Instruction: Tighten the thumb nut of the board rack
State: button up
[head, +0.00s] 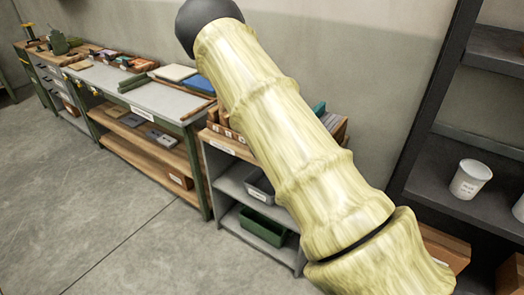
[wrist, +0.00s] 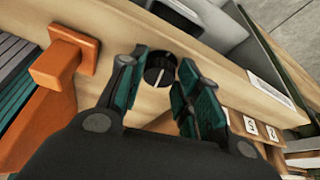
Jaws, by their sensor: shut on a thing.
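In the wrist view, the thumb nut (wrist: 160,66) is a small round black knob with a pale line across its face. It sits at the face of a light wooden board between the fingertips of my gripper (wrist: 161,74). The fingers stand on either side of the nut, shut on it. The board rack (wrist: 63,68) shows at the left as an orange-brown wooden frame with a peg, beside several grey and teal boards (wrist: 18,72). In the head view my arm hides my gripper and the nut.
The wrist view shows numbered wooden blocks (wrist: 250,125) and a white label (wrist: 270,89) at the right. In the head view, a low shelf unit (head: 232,185) holds a green bin (head: 262,226). A long workbench (head: 160,97) stands left, and a dark shelf with a white cup (head: 470,179) right. The left floor is clear.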

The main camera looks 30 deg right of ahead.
jog(key=shift+w+m+g, duration=0.15)
jog(key=shift+m+g, duration=0.25)
jog(key=shift+m, duration=0.7)
jog(key=o, duration=1)
jog(key=shift+o, duration=0.2)
jog(key=v, duration=1.2)
jog(key=shift+a, duration=0.25)
jog(key=shift+f, duration=0.1)
